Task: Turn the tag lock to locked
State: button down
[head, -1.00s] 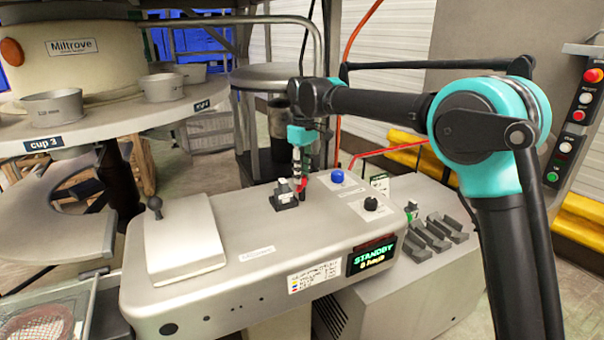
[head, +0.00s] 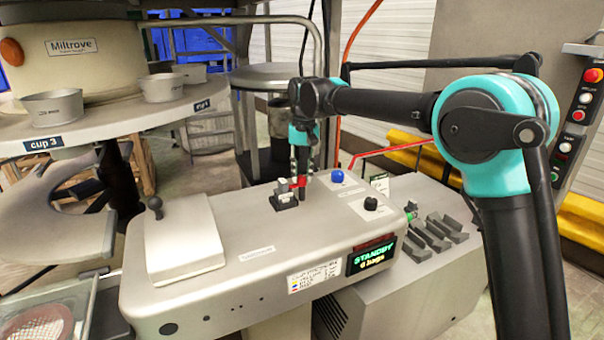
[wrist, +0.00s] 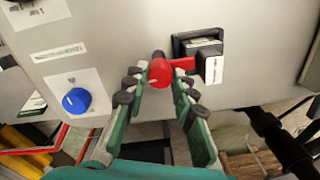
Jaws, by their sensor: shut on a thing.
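The tag lock has a round red knob (wrist: 160,73) with a small white mark, and a short red arm (wrist: 183,63) that extends right to a black-framed block (wrist: 200,50) with a pale plate. In the head view the black block (head: 284,200) stands on the machine's top, with red beside it (head: 299,182). My gripper (wrist: 161,84) has its green fingers with black pads on both sides of the knob, shut on it. In the head view my gripper (head: 301,175) points down at the lock and partly hides it. Any lock wording is not readable.
A blue knob (head: 338,177) and a black knob (head: 370,203) sit right of the lock on the same panel. A display (head: 371,255) on the machine's front reads STANDBY. A lidded box with a ball handle (head: 184,240) is at left.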

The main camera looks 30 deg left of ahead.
aim_at(303, 176)
jog(key=shift+m, duration=0.6)
jog(key=c, duration=1.2)
grip_release()
jog(key=shift+r, duration=0.1)
jog(key=r, duration=1.1)
jog(key=shift+w+d+r, duration=0.1)
jog(key=shift+d+r, duration=0.1)
jog(key=shift+r, duration=0.2)
